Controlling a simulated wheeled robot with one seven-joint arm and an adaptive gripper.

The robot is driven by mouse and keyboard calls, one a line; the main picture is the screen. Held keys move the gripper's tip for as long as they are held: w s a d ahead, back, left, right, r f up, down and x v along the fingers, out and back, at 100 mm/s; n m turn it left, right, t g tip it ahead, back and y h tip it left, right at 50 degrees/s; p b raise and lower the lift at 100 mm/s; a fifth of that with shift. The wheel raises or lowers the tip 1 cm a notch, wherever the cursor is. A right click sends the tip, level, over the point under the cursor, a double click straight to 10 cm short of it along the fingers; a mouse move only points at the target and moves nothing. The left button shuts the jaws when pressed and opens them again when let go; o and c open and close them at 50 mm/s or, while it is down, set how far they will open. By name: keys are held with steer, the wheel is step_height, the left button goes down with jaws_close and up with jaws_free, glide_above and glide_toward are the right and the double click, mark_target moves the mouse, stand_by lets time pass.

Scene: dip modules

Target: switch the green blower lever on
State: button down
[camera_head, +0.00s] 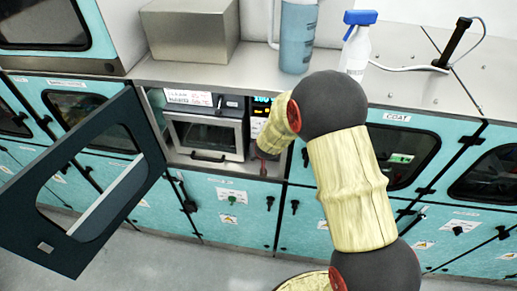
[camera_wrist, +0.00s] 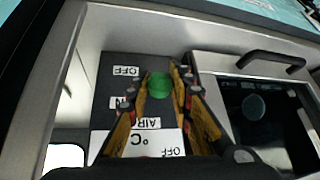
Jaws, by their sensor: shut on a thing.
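In the wrist view the green blower lever (camera_wrist: 159,86) shows as a round green knob on a dark panel. My gripper (camera_wrist: 163,75) has a finger on each side of the knob and is shut on it. An OFF label (camera_wrist: 126,71) is left of the knob. A partly covered label (camera_wrist: 122,102) is below that, behind my left finger. An AIR label (camera_wrist: 147,123) shows between the fingers. In the head view my gripper is at the control panel (camera_head: 262,107) right of the small oven, mostly hidden by my arm, and the lever cannot be seen.
The small oven (camera_head: 205,135) with a handled door sits in the open compartment. A dark hinged door (camera_head: 85,180) stands open at left. On the counter are a metal box (camera_head: 190,32), a blue jug (camera_head: 297,35) and a spray bottle (camera_head: 356,45). Bare grey floor lies in front.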

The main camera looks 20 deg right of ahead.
steer(key=shift+w+r+g+p, duration=0.1)
steer(key=shift+r+g+p, duration=0.15)
steer(key=shift+p, duration=0.65)
steer(key=c, duration=1.6)
jaws_free()
steer(key=shift+f, duration=0.1)
steer(key=shift+o, duration=0.2)
steer(key=v, duration=0.7)
steer(key=shift+r, duration=0.2)
